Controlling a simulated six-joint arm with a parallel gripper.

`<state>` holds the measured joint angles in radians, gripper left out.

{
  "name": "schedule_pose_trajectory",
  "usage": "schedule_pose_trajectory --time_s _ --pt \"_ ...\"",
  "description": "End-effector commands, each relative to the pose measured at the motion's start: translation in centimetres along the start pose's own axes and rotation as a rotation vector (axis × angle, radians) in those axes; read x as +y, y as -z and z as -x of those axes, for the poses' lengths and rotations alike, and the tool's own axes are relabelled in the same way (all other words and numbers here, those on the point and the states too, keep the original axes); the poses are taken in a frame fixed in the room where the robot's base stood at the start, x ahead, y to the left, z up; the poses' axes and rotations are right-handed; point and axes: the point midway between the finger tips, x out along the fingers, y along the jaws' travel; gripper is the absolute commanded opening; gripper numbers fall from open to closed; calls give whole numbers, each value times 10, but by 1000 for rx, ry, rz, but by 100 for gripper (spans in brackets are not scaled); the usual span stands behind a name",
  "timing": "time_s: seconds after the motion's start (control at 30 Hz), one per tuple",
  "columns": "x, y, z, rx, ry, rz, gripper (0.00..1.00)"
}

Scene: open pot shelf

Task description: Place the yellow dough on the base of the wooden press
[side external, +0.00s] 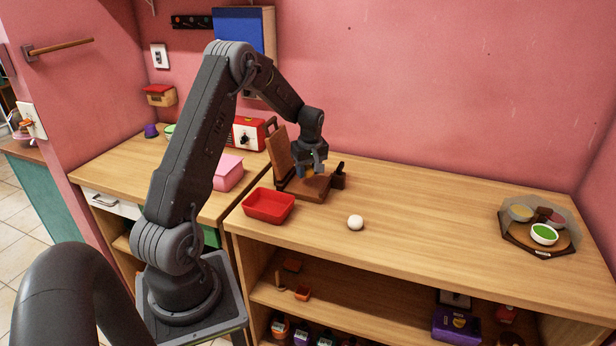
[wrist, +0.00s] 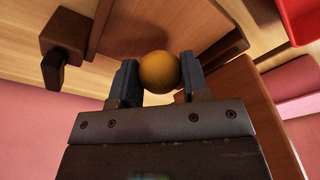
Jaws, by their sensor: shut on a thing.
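The yellow dough (wrist: 159,72) is a small round ball between the two fingers of my gripper (wrist: 158,84). My gripper (side external: 311,172) is shut on the dough, and a bit of yellow dough (side external: 310,170) shows under it in the side view. The wooden press stands on the counter with its brown lid raised (side external: 279,151) and its flat base (side external: 308,188) below my gripper. The gripper is over the base, close above it. I cannot tell whether the dough touches the base. The base also shows in the wrist view, partly hidden behind the dough and gripper.
A red tray (side external: 269,206) stands in front of the press, and a white ball (side external: 355,222) lies to its right. A pink box (side external: 228,172) and a red radio-like box (side external: 248,133) are to the left. The counter between is clear.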

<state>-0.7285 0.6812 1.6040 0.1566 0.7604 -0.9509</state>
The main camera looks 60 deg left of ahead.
Motion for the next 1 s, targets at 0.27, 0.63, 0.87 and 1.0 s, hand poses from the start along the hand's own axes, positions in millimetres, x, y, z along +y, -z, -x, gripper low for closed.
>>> schedule_pose_trajectory --time_s 0.27,0.63,0.87,1.0 --pt "0 -4 -25 0 1 -1 19" --pt "0 -4 -27 0 1 -1 50" --pt "0 -4 -27 0 1 -1 67" --pt "0 -4 -27 0 1 -1 67"
